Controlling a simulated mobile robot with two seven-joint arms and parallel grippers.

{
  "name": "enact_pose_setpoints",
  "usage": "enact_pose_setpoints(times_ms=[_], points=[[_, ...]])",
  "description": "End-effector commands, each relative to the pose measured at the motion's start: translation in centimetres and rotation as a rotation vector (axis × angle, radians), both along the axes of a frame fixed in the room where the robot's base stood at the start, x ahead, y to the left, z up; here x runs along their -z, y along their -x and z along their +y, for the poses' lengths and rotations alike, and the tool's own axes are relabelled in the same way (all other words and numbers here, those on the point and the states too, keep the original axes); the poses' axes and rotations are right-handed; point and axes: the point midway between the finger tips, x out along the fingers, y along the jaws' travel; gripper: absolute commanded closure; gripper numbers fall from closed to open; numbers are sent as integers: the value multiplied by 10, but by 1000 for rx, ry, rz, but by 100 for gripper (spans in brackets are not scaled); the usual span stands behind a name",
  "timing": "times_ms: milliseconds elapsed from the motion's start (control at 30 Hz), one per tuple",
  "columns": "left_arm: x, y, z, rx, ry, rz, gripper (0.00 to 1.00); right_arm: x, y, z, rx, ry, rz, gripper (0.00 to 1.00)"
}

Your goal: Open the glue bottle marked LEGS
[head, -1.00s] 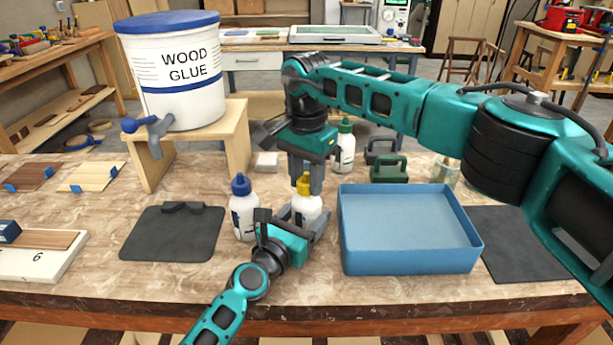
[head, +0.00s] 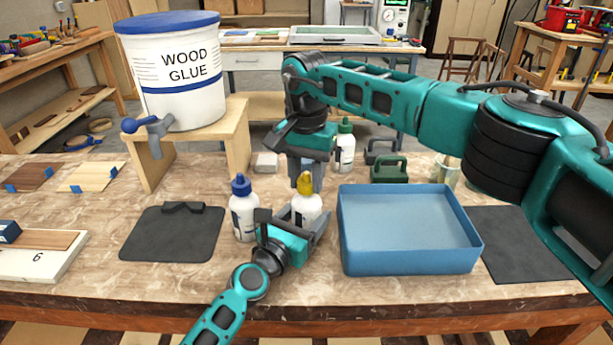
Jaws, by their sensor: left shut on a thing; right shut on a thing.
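A white bottle with a yellow cap (head: 306,208) stands on the bench. My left gripper (head: 305,222) is shut on the body of this bottle from the front. My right gripper (head: 305,180) comes down from above and is shut on the yellow cap (head: 305,184). The cap sits on top of the bottle; I cannot tell whether it is loose. A white bottle with a blue cap (head: 243,212) stands just to the left. A white bottle with a green cap (head: 345,150) stands behind. I cannot read the bottles' labels, so I cannot tell which says LEGS.
A blue tray (head: 409,262) is right of the bottles, with a dark mat (head: 510,243) beyond it. Another dark mat (head: 165,240) lies to the left. A wood glue bucket (head: 180,75) stands on a wooden stand (head: 240,135). Green and dark clamps (head: 389,172) sit behind the tray.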

Motion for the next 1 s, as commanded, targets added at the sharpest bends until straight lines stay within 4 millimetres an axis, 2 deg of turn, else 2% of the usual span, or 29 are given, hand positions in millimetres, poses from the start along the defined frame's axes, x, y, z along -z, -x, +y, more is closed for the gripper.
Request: enact_pose_setpoints(times_ms=[500, 1000], points=[[0, 0, 0, 0, 0, 1, 100, -18, 0, 0, 1, 0, -1, 100], [0, 0, 0, 0, 0, 1, 100, -26, 0, 0, 1, -1, -1, 100]])
